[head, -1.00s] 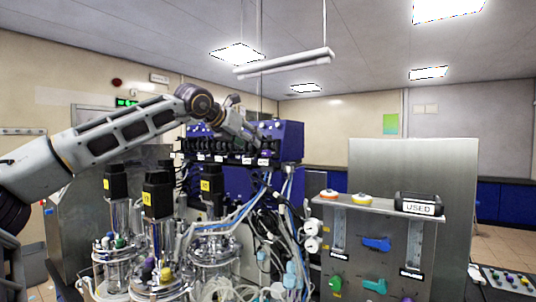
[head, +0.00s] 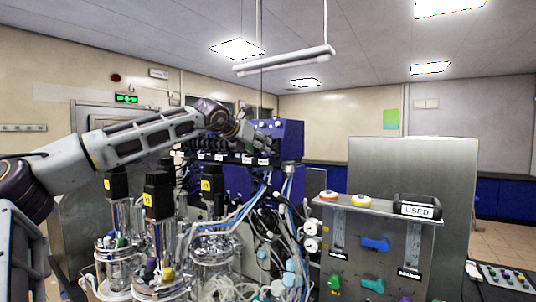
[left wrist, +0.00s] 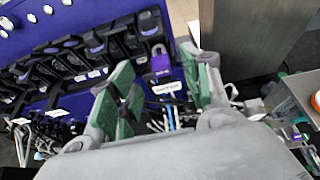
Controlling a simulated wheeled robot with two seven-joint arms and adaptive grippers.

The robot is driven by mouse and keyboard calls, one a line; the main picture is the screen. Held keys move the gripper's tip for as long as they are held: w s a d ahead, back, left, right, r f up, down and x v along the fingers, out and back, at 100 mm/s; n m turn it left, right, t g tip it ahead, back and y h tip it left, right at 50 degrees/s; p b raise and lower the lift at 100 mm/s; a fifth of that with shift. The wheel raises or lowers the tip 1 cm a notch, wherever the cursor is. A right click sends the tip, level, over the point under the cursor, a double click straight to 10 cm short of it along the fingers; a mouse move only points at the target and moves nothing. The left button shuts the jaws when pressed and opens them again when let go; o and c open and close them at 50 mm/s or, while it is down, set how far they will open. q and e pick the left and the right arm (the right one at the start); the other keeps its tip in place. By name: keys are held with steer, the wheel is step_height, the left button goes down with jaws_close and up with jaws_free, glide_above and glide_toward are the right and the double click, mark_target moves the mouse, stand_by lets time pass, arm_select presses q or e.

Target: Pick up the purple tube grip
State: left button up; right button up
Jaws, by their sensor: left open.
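The purple tube grip (left wrist: 161,64) shows in the left wrist view. It looks like a small padlock-shaped piece at the end of a row of dark grips, with a white label (left wrist: 166,87) below it. My left gripper (left wrist: 164,88) is open, with one green-padded finger on each side of the purple grip in this view. Whether the pads touch it I cannot tell; nothing is visibly clamped. In the head view my left gripper (head: 258,140) is at the right part of the blue unit's front, and the purple grip cannot be made out there. My right gripper is not in view.
The blue unit (head: 290,140) carries the row of dark grips. Below are bioreactor vessels (head: 160,270) with black motor heads (head: 158,193) and many loose tubes (head: 235,215). A metal panel (head: 376,250) with a "USED" holder (head: 417,207) stands at the right.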

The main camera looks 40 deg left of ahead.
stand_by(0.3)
arm_select(q)
steer(key=shift+w+f, duration=0.1)
steer(key=shift+w, duration=0.05)
steer(key=shift+p+x, duration=1.5)
steer(key=shift+x, duration=0.9)
steer(key=c, duration=1)
steer(key=shift+c, duration=0.2)
